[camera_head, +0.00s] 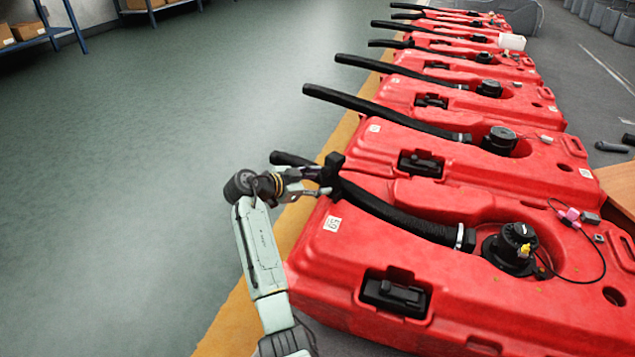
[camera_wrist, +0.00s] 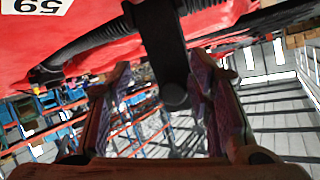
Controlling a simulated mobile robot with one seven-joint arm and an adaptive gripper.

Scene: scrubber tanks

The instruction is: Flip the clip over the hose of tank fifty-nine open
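Tank fifty-nine (camera_head: 440,275) is the nearest red tank, with a white "59" label (camera_head: 332,223). Its black ribbed hose (camera_head: 400,217) runs left from a fitting and past the tank's edge. The black clip (camera_head: 332,165) sits at the hose near that edge. My gripper (camera_head: 312,180) is beside it, coming from the left. In the wrist view the label (camera_wrist: 45,8) is upside down and the clip (camera_wrist: 166,45) reaches down between my two fingers. The fingers are apart, with a gap left of the clip; the right finger is close to it, contact unclear.
More red tanks (camera_head: 440,150) with black hoses stand in a row behind. A black pump fitting (camera_head: 512,248) and a recessed black latch (camera_head: 396,296) are on tank fifty-nine. Green floor (camera_head: 130,190) on the left is clear. Blue shelving (camera_head: 45,30) stands far back left.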

